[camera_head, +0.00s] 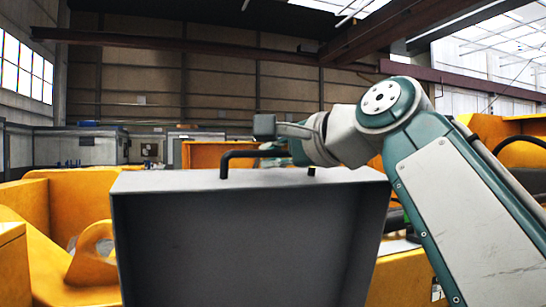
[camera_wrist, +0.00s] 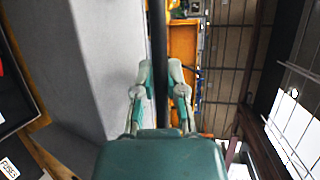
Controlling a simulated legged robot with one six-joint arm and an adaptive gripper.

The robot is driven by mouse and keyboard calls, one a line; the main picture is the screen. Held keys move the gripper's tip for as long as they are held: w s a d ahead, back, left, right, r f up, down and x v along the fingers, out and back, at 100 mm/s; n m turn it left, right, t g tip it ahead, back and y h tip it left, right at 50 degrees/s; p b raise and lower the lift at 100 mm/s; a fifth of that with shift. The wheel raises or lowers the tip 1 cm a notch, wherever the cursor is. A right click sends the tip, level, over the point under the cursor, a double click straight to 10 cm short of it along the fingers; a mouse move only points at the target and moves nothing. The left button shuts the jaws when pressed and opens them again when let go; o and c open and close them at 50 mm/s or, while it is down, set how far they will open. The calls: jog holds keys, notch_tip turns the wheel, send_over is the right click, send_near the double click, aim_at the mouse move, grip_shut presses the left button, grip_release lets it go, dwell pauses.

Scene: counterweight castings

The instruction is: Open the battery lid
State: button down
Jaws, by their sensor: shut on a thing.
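The battery lid (camera_head: 245,245) is a large grey panel with a raised rim. It stands tilted up in the head view, its dark hollow side facing the camera. A black bar handle (camera_head: 240,153) sits along its top. My gripper (camera_head: 278,150) is at the handle behind the top edge, partly hidden there. In the wrist view the black bar (camera_wrist: 158,50) runs between the fingers of my gripper (camera_wrist: 161,78), which are shut on it. The grey lid face (camera_wrist: 85,60) is left of the fingers. The battery compartment is mostly hidden in the head view.
Yellow machine bodywork (camera_head: 50,255) lies left of the lid, with more yellow parts (camera_head: 400,275) at the right. In the wrist view a dark recess (camera_wrist: 12,95) and a white label (camera_wrist: 9,168) show at the left edge. Grey cabinets (camera_head: 85,146) stand far back.

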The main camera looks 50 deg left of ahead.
jog(key=shift+f, duration=0.1)
jog(key=c, duration=0.7)
grip_release()
jog(key=shift+a, duration=0.1)
jog(key=v, duration=1.2)
jog(key=shift+a, duration=0.1)
